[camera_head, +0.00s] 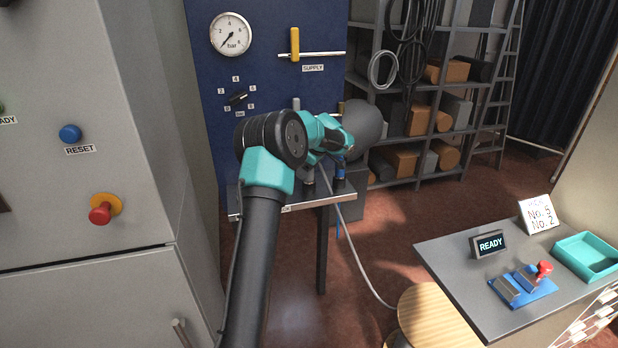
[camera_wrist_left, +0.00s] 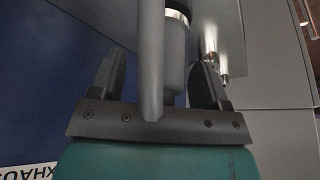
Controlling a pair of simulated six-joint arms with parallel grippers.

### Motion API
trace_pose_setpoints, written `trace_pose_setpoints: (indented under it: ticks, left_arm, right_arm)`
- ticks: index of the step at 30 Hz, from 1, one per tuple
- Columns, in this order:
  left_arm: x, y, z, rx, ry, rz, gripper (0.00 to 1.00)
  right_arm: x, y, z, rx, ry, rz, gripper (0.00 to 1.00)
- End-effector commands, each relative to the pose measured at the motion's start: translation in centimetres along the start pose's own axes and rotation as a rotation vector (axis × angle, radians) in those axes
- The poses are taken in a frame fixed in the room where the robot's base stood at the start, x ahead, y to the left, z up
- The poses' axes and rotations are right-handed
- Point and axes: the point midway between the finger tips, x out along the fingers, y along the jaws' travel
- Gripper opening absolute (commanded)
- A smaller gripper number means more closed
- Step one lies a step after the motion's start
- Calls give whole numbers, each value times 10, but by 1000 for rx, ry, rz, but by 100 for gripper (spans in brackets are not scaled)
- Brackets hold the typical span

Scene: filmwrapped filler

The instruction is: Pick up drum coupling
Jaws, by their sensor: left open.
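My left gripper (camera_wrist_left: 160,60) is open in the left wrist view, one finger on each side of a grey cylindrical fitting (camera_wrist_left: 175,65) with a shiny metal collar. It looks like a coupling, but I cannot tell if it is the drum coupling or if the fingers touch it. A slim grey bar stands in front of it and partly hides it. In the head view my left arm reaches to a small metal shelf (camera_head: 290,209) before the blue panel. A blue-banded coupling (camera_head: 340,177) stands there; my wrist hides much of the shelf. My right gripper is not in view.
The blue panel (camera_head: 215,90) carries a gauge and a yellow-handled SUPPLY valve (camera_head: 295,44). A pale hose (camera_head: 357,255) hangs from the shelf to the floor. A grey cabinet (camera_head: 90,200) stands left. A bench (camera_head: 455,270) with a teal tray (camera_head: 585,257) stands right, near a round stool (camera_head: 435,315).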

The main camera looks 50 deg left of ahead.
Motion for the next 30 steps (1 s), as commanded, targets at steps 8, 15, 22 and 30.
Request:
trace_pose_setpoints:
  ticks: [8, 15, 22, 30]
  left_arm:
    - [0, 0, 0, 0, 0, 0, 70]
    - [0, 0, 0, 0, 0, 0, 49]
    - [0, 0, 0, 0, 0, 0, 27]
    - [-1, 0, 0, 0, 0, 0, 12]
  right_arm:
    - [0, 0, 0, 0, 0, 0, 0]
    - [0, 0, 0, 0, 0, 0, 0]
    - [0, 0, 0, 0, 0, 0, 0]
    - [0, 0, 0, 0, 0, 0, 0]
